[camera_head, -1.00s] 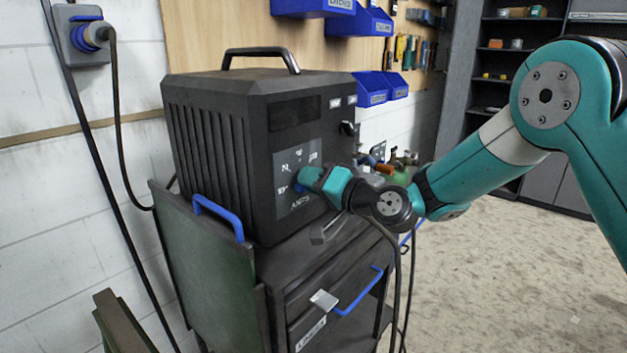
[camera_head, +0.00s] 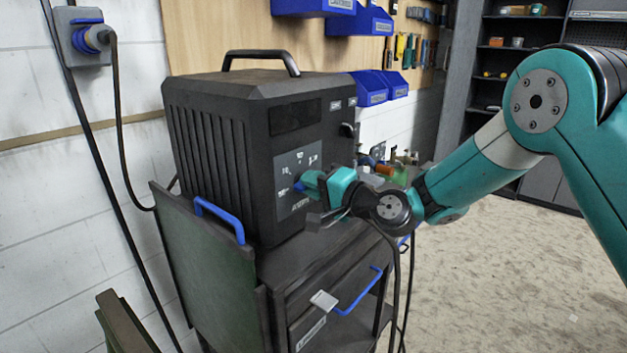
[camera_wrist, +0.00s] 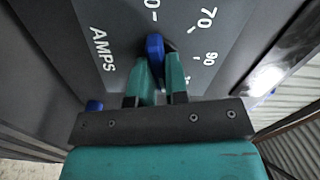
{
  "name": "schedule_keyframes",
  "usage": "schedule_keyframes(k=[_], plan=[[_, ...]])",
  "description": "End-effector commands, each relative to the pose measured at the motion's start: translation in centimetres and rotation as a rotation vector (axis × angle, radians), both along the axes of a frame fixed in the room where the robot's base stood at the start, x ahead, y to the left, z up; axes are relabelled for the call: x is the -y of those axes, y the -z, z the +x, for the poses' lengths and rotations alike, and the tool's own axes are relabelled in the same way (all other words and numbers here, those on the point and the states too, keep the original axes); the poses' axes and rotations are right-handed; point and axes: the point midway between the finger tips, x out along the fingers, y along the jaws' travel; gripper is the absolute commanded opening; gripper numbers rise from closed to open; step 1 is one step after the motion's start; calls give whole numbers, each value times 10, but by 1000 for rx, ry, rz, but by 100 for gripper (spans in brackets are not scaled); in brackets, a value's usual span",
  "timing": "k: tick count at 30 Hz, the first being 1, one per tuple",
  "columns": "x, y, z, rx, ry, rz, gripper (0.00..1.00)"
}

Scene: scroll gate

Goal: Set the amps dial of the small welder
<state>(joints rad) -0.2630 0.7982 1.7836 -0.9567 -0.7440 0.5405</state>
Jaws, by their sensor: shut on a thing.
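The small welder (camera_head: 222,150) is a dark box with a top handle, standing on a cart. Its grey front panel (camera_head: 284,162) carries the amps scale. In the wrist view the word AMPS and the numbers 70 and 90 show on the panel (camera_wrist: 119,27). The blue amps dial (camera_wrist: 155,45) sits between my gripper's teal fingers. My gripper (camera_wrist: 160,76) is shut on the dial, one finger on each side. In the head view my gripper (camera_head: 312,184) meets the panel and mostly hides the dial. The dial's exact pointing is hard to read.
The cart (camera_head: 282,291) has a blue side handle (camera_head: 219,217) and a drawer with a blue pull (camera_head: 361,294). A cable hangs below my wrist. Blue bins (camera_head: 372,88) and tools hang on the wall behind. Open floor (camera_head: 500,270) lies to the right.

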Motion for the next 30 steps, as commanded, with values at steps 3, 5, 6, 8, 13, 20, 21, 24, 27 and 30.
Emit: schedule_keyframes(k=[3, 5, 6, 8, 13, 20, 21, 24, 27, 30], plan=[[0, -1, 0, -84, 0, 61, 0], [0, 0, 0, -124, 0, 94, 0], [0, 0, 0, -149, 0, 113, 0], [0, 0, 0, -183, 1, 141, 0], [1, 1, 0, -267, 1, 205, 0], [0, 2, 0, -336, 0, 259, 0], [0, 2, 0, -343, 0, 265, 0], [0, 2, 0, -355, 0, 274, 0], [0, 3, 0, -362, 0, 279, 0], [0, 3, 0, -363, 0, 281, 0]])
